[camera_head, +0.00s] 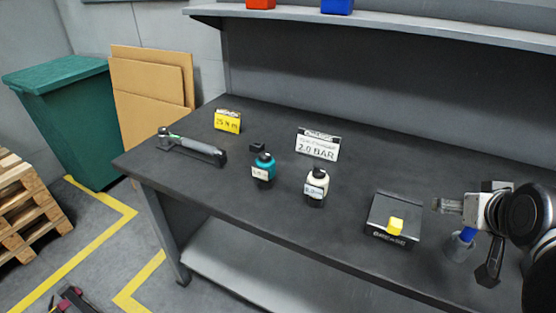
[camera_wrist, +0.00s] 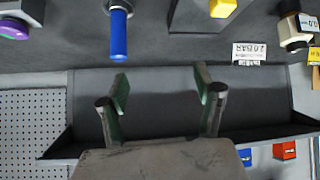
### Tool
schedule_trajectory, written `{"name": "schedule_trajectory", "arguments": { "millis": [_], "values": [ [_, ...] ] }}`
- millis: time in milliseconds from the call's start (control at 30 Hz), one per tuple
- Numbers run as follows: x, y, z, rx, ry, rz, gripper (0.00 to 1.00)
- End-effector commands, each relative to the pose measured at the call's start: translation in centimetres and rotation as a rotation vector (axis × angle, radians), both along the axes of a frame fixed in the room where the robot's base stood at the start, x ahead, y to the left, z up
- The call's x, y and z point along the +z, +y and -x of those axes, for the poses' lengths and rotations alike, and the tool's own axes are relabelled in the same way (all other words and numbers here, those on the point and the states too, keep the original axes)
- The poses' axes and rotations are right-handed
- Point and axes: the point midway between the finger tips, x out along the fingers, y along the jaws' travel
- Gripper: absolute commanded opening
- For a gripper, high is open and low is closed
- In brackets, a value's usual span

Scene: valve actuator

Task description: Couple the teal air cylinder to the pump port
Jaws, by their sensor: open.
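The teal air cylinder (camera_head: 264,168) stands upright on the dark bench, left of centre in the head view, with a white label on its front. A white cylinder (camera_head: 316,186) stands to its right and also shows at the right of the wrist view (camera_wrist: 292,32). My gripper (camera_wrist: 162,88) is open and empty, its two fingers apart with grey shelf and wall behind them. My arm is at the right of the head view, well away from the teal cylinder. The teal cylinder is not seen in the wrist view. I cannot identify the pump port.
A 2.0 BAR sign (camera_head: 318,145), yellow sign (camera_head: 228,122), small black block (camera_head: 257,147) and wrench (camera_head: 192,147) are on the bench. A shelf (camera_head: 400,30) runs above.

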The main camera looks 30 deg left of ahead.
Motion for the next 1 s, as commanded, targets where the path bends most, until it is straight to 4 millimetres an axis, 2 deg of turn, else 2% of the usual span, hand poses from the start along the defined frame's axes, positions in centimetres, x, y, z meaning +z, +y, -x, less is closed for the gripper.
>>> {"name": "schedule_trajectory", "arguments": {
  "millis": [33, 100, 300, 500, 633, 767, 833, 900, 1000],
  "values": [
    [0.4, 2.0, -1.2, 0.034, -0.021, 0.000, 0.65],
    [0.7, 4.4, -2.6, 0.075, -0.050, 0.001, 0.65],
    [0.8, 11.8, -5.9, 0.193, -0.135, -0.004, 0.65],
    [0.2, 20.0, -7.7, 0.307, -0.220, -0.016, 0.65],
    [-0.7, 25.4, -8.1, 0.381, -0.275, -0.029, 0.65],
    [-1.8, 30.8, -7.4, 0.452, -0.319, -0.052, 0.65],
    [-2.6, 33.8, -6.3, 0.490, -0.334, -0.074, 0.65],
    [-3.5, 36.7, -4.2, 0.523, -0.326, -0.116, 0.65],
    [-4.4, 39.3, -0.9, 0.553, -0.288, -0.182, 0.65]
  ]
}}
